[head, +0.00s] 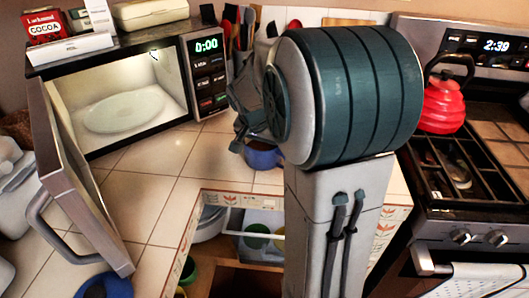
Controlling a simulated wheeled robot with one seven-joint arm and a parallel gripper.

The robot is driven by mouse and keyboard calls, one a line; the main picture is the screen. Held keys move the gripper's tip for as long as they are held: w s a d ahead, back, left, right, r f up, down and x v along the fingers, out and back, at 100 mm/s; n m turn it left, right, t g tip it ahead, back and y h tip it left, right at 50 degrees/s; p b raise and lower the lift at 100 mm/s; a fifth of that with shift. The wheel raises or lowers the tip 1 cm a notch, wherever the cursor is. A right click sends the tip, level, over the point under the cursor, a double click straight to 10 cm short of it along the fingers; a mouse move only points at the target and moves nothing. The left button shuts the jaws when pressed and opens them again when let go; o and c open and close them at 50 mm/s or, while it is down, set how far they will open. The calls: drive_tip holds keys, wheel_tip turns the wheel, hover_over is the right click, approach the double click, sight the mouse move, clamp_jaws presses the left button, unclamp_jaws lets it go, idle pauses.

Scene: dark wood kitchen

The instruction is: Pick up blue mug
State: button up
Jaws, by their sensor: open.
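A blue mug (263,155) stands on the tiled counter, just behind and below my gripper in the head view. My arm hides part of its right side and top. My gripper (240,138) hangs above and slightly left of the mug, apart from it as far as I can see. Its dark fingers are open and empty. Another rounded blue object (103,286) is cut off at the bottom left edge; I cannot tell what it is.
An open, lit microwave (125,90) stands at left with its door (75,180) swung out over the counter. Utensils stand behind my gripper. A red kettle (441,103) sits on the stove at right. An open drawer or cabinet (230,270) with cups lies below the counter edge.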

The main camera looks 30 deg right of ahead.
drive_tip(key=shift+d+f, duration=0.1)
drive_tip(key=shift+f, duration=0.15)
drive_tip(key=c, duration=0.9)
drive_tip(key=shift+o, duration=0.2)
drive_tip(key=shift+r, duration=0.15)
